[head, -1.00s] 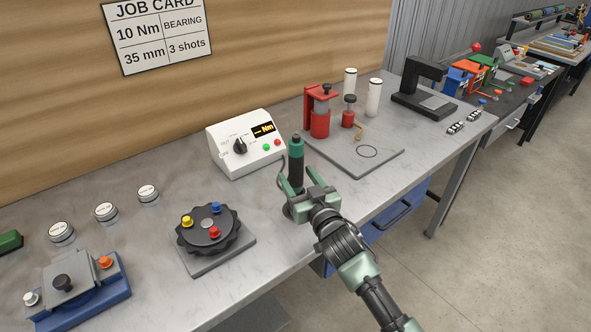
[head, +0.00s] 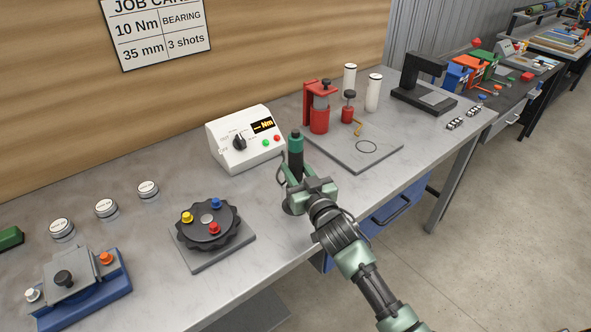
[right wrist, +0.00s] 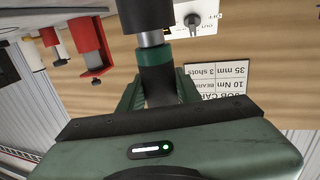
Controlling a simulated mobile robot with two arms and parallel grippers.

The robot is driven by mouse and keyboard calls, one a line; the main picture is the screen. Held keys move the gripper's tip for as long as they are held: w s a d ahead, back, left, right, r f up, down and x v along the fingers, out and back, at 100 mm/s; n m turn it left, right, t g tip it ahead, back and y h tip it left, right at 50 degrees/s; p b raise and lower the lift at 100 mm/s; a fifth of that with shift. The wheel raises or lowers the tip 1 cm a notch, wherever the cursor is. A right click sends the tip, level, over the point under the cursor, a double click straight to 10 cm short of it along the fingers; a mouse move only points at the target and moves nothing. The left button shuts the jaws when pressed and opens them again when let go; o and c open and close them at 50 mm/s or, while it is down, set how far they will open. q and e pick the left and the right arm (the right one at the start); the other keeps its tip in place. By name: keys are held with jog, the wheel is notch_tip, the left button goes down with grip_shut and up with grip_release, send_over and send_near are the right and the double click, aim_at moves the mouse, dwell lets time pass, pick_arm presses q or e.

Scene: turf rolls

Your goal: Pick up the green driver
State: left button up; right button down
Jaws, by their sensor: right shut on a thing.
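The green driver (head: 296,144) stands upright near the front of the bench, with a green upper part, a dark lower body and a dark tip on top. My right gripper (head: 295,176) is shut on its dark lower body. In the right wrist view the driver (right wrist: 155,58) shows between the fingers of my right gripper (right wrist: 158,88). The gripper hides the driver's lower end in the head view, so I cannot tell whether it touches its base. My left gripper is not in view.
A white controller box (head: 245,140) stands just behind the driver. A black knob turntable (head: 207,224) is to the left, and a grey plate (head: 352,158) with a red press (head: 319,108) is to the right. A blue fixture (head: 78,285) sits at the far left.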

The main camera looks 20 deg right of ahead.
notch_tip(320, 180, up, 20)
jog(key=shift+f+b, duration=0.15)
jog(key=shift+b, duration=0.5)
notch_tip(320, 180, up, 9)
jog(key=p, duration=0.9)
jog(key=shift+r, duration=0.2)
dwell(0.9)
